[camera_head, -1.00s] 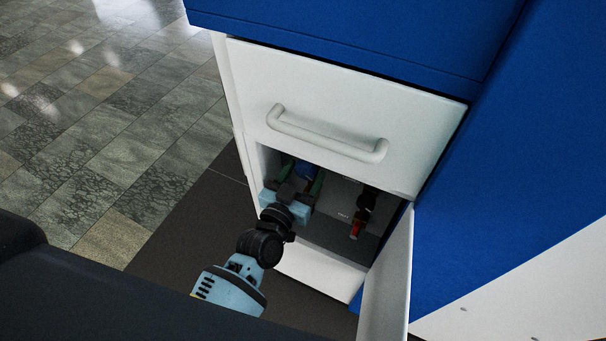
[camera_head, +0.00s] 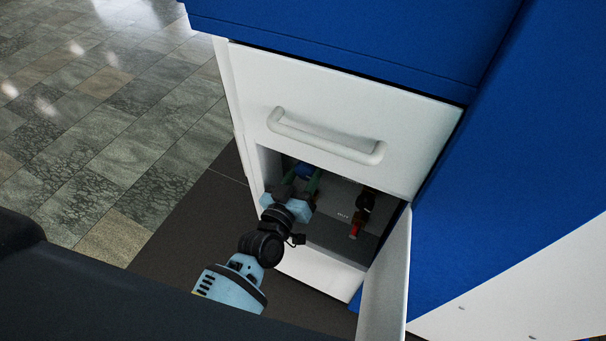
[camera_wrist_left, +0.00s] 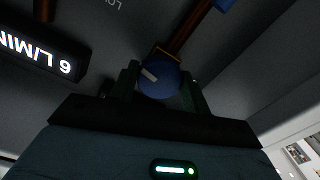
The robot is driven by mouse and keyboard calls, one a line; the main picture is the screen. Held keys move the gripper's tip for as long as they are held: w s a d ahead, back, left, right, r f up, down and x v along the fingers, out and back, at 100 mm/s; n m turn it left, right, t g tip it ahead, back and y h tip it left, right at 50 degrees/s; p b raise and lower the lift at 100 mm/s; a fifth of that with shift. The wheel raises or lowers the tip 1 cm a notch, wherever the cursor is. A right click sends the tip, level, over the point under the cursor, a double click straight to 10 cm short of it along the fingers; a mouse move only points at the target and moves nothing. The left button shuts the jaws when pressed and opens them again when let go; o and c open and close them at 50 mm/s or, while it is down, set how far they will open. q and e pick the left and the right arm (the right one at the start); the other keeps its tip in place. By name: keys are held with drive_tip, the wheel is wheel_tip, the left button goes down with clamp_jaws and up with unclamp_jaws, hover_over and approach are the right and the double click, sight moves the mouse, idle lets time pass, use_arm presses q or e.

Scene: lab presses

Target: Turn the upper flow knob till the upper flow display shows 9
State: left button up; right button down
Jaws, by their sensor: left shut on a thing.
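The blue flow knob (camera_head: 304,171) sits inside the open compartment in the head view. In the left wrist view the round blue knob (camera_wrist_left: 160,80) with a pale pointer mark lies between the two green fingers. My left gripper (camera_head: 302,182) is shut on it; its fingers also show in the left wrist view (camera_wrist_left: 163,88). A lit display (camera_wrist_left: 40,52) at the left of the wrist view shows one digit and L/MIN, upside down. The digit is a 6 or a 9; I cannot tell which. My right gripper is not in view.
A white drawer front with a handle (camera_head: 325,137) is just above the compartment. The open white door (camera_head: 386,283) stands to the right. A dark fitting with a red end (camera_head: 358,218) is inside, right of my gripper. Blue panels flank the cabinet.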

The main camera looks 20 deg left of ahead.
use_arm(q)
drive_tip(key=n, duration=0.3)
drive_tip(key=shift+n, duration=2.4)
drive_tip(key=shift+d, duration=0.1)
drive_tip(key=o, duration=1)
drive_tip(key=shift+s, duration=0.1)
drive_tip(key=s, duration=0.2)
drive_tip(key=s+a, duration=0.1)
drive_tip(key=s, duration=0.4)
drive_tip(key=shift+s+a, duration=0.25)
